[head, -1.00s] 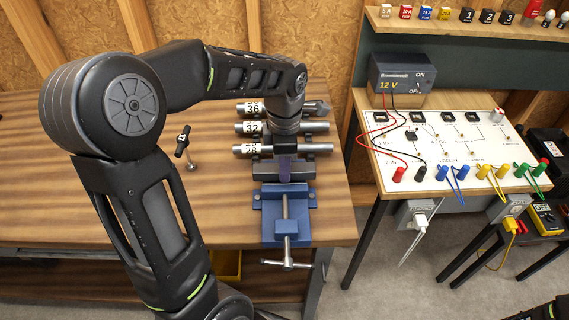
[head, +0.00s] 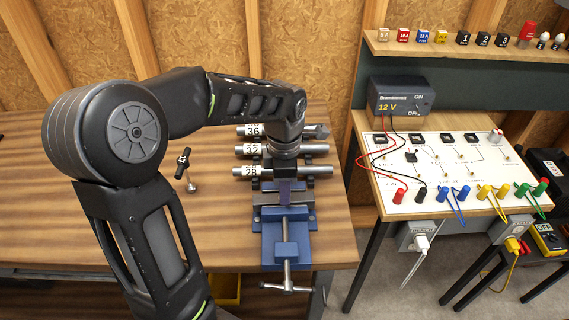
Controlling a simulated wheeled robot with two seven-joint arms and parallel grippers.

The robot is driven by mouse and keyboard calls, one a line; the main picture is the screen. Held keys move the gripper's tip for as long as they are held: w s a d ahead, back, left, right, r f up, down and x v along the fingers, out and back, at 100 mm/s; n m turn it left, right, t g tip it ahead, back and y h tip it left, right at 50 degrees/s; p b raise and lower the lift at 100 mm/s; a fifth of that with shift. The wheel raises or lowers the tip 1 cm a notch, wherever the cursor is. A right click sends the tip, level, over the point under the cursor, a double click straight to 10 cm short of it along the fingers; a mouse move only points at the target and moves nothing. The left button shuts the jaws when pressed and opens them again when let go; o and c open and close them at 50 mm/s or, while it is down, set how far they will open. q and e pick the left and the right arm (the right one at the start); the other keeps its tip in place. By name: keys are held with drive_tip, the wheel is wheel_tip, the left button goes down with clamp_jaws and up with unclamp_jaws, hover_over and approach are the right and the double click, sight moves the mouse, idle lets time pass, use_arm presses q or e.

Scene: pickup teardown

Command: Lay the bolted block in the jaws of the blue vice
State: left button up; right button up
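The blue vice (head: 287,247) is fixed near the front right of the wooden bench, with its T-handle toward me. Its grey jaws lie at its far end, just beneath my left gripper (head: 285,186). My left arm comes in from the left and bends down over the vice. The gripper points down at the jaws, and a dark bluish piece shows between it and them. I cannot tell whether that piece is a finger or part of the bolted block. The bolted block is not clearly visible, and the finger opening is hidden. My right gripper is not in view.
Several numbered metal bars (head: 320,172) lie in a rack just behind the vice. A small black-handled tool (head: 183,163) stands on the bench (head: 225,240) left of the vice. A circuit board (head: 440,150) and a 12 V supply (head: 398,96) occupy the side table.

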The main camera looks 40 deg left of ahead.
use_arm(q)
drive_tip(key=shift+r, duration=0.35)
wheel_tip(320, 180, up, 12)
drive_tip(key=shift+f+b, duration=0.15)
drive_tip(key=shift+b, duration=0.2)
idle(1.3)
